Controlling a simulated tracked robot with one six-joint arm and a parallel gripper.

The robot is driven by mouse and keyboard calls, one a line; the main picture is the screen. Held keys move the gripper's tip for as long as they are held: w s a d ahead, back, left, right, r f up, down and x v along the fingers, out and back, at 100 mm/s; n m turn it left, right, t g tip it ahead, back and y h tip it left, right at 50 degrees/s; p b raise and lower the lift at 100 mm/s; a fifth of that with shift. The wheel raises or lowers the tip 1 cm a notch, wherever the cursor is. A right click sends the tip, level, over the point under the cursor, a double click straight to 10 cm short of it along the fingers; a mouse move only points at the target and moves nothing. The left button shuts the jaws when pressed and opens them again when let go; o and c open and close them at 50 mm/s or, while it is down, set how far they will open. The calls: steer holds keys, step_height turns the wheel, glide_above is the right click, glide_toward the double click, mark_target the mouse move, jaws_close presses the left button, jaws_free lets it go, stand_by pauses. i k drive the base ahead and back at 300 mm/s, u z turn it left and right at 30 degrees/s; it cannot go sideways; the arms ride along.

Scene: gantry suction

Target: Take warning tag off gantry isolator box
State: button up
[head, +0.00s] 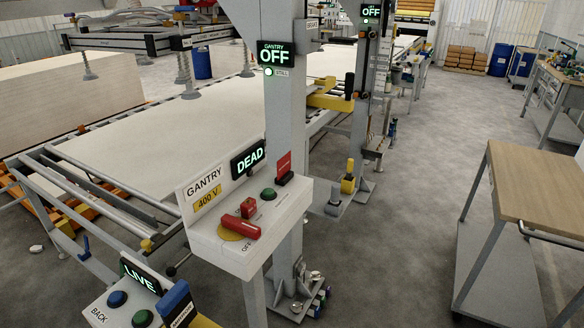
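The gantry isolator box (283,221) is a pale sloped-top box on a post in the middle of the head view. It carries a "GANTRY 400 V" label and a lit "DEAD" sign (248,159). A red rotary handle (240,227) lies across a yellow disc near the "OFF" mark. A small red block, perhaps a padlock (248,208), sits just behind the handle. A small red card, perhaps the warning tag (284,162), stands upright at the box's back right by a black holder. Its writing is too small to read. My gripper is not in view.
A second panel (107,311) with a lit "LIVE" sign is at lower left, with a dark blue upright piece (176,302) beside it. A grey column (284,110) rises behind the box. A wooden-topped trolley (540,190) stands right. The floor between them is clear.

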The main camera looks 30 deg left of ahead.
mark_target(283, 175)
steer(key=i, duration=2.2)
steer(key=u, duration=1.35)
steer(key=i, duration=0.25)
steer(key=u, duration=0.25)
